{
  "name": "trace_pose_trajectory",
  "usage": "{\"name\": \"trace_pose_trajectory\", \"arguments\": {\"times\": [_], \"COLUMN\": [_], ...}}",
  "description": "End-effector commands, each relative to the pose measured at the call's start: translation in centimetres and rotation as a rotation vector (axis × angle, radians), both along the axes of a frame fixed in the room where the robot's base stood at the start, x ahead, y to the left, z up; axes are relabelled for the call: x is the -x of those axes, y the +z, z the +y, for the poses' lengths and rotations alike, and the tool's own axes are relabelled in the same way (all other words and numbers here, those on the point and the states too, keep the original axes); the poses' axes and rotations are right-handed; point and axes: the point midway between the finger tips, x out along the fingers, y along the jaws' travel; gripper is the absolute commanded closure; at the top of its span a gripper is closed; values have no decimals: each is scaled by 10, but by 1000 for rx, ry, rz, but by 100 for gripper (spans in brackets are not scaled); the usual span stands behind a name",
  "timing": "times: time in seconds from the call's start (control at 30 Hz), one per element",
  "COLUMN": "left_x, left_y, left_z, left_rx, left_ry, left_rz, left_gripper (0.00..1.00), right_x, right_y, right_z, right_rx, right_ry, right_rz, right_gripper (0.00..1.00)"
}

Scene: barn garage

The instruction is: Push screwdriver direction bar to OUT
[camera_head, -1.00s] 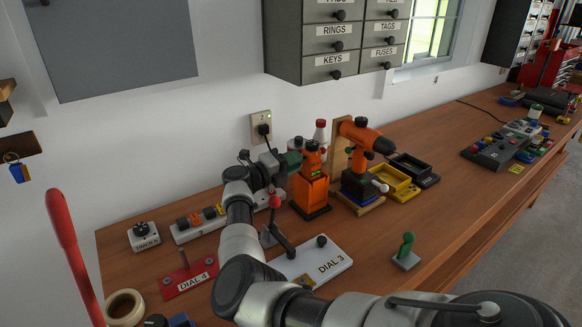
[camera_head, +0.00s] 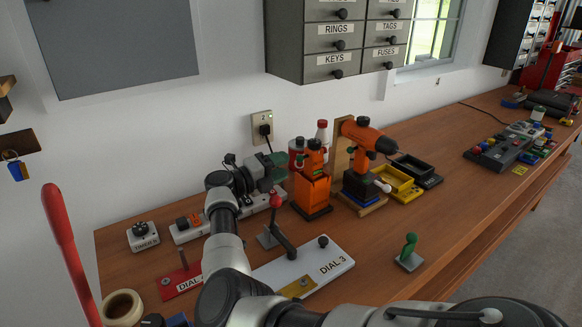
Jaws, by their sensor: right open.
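My left gripper is not in view.
Yellow (camera_head: 392,181) and black trays lie right.

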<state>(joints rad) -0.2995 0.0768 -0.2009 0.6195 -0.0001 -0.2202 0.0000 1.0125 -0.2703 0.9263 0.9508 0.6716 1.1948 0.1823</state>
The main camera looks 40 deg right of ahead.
Motion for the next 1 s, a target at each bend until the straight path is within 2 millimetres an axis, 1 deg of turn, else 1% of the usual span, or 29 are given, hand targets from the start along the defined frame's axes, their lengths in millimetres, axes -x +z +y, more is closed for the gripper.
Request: {"name": "trace_pose_trajectory", "arguments": {"times": [0.03, 0.1, 0.2, 0.3, 0.83, 0.93, 1.0], "left_x": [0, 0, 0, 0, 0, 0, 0], "left_y": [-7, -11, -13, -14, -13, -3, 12], "left_z": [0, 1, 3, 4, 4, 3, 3], "left_rx": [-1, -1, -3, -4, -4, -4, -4], "left_ry": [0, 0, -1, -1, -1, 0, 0], "left_rz": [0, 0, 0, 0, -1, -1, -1], "left_gripper": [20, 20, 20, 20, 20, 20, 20], "right_x": [-1, -3, -3, -4, -4, -4, -4], "right_y": [-3, -3, -2, -1, 0, 10, 25], "right_z": [9, 19, 29, 33, 34, 34, 34], "right_rx": [0, 0, 1, 2, 2, 2, 2], "right_ry": [1, 1, -1, -1, -1, -1, -1], "right_rz": [-2, -2, -2, -1, -1, -1, -2], "right_gripper": [52, 52, 52, 52, 52, 52, 52]}}
